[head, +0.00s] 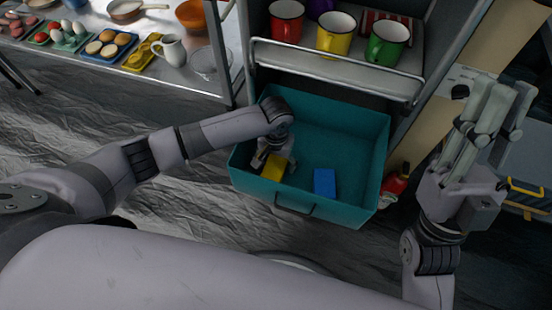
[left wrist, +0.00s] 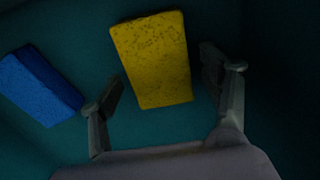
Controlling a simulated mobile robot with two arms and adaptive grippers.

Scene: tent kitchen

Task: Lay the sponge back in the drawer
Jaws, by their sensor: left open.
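The teal drawer (head: 335,140) is pulled out below the shelf. A yellow sponge (head: 273,167) lies in its left part, and a blue sponge (head: 325,182) lies to the right of it. My left gripper (head: 268,158) is inside the drawer at the yellow sponge and partly hides it. In the left wrist view the yellow sponge (left wrist: 152,60) lies on the teal floor, just beyond and between the open fingers (left wrist: 162,90). The blue sponge (left wrist: 42,85) is to the left there. My right gripper (head: 490,125) is raised right of the drawer, its fingers apart and empty.
A metal shelf (head: 335,72) with red, yellow and green mugs stands above the drawer's back. A table (head: 185,78) with food trays and a white jug (head: 170,48) is at upper left. A red bottle (head: 397,182) stands right of the drawer.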

